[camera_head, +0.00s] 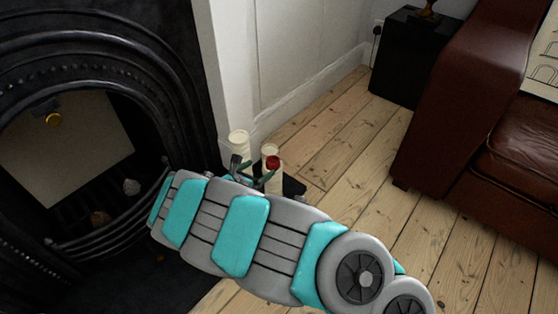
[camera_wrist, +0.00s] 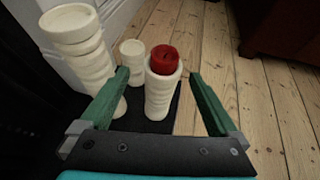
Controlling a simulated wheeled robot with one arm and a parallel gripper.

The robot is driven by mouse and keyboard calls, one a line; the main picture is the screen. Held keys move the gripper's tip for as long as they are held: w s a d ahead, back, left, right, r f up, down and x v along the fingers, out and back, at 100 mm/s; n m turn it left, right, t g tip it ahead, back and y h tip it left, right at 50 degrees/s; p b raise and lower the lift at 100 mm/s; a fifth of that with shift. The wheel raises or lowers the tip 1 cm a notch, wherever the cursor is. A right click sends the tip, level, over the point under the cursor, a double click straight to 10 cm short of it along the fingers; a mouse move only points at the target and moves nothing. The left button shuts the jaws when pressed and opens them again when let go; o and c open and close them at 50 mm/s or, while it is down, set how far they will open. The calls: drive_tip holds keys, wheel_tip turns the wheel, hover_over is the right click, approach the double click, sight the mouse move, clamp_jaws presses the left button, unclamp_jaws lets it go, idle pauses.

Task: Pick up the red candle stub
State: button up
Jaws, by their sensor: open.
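The red candle stub (camera_wrist: 164,59) sits in the top of a cream ribbed holder (camera_wrist: 160,94). In the head view the red stub (camera_head: 272,162) shows just beyond the end of my arm. My gripper (camera_wrist: 156,74) is open, with one green finger to the left of the red stub and the other to its right. Both fingers appear apart from the stub and the holder, with nothing held. In the head view my arm hides most of the gripper (camera_head: 256,174) and the lower part of the holder.
A tall cream holder (camera_wrist: 76,45) stands left, close to the left finger, and a shorter one (camera_wrist: 132,58) stands behind. They stand on a dark base (camera_wrist: 150,125). A black fireplace (camera_head: 180,70) is left, a brown leather sofa (camera_head: 450,90) right. Floorboards (camera_head: 345,140) between are clear.

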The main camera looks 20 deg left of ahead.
sight(271, 161)
drive_tip(key=x, duration=0.6)
drive_tip(key=shift+w+d+r+b, duration=0.15)
drive_tip(key=shift+w+d+b, duration=0.05)
drive_tip(key=shift+d+b, duration=0.2)
drive_tip(key=shift+w+d, duration=0.1)
drive_tip(key=shift+w, duration=0.35)
drive_tip(key=shift+c, duration=0.3)
drive_tip(key=c, duration=1.4)
